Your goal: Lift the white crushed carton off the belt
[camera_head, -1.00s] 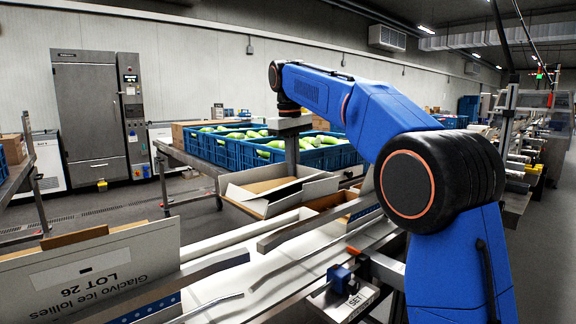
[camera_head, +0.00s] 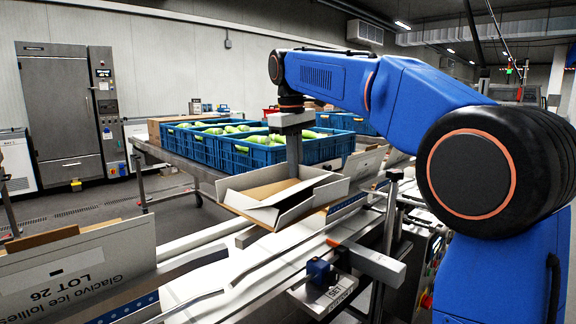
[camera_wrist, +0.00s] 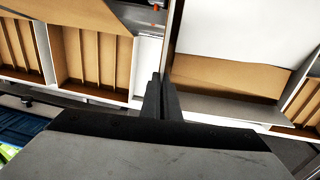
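The white crushed carton (camera_head: 316,196) is open, with bent flaps and a brown inside. The carton's white flap and brown inside (camera_wrist: 230,75) appear to the right of the fingers. The fingertips are partly hidden in the head view.
A white carton marked LOT 26 (camera_head: 75,275) stands at the left front. Blue crates (camera_head: 245,158) of green produce stand on a table behind. A sensor bracket (camera_head: 322,272) juts out at the belt's near side. Other divided cartons (camera_wrist: 90,60) show in the wrist view.

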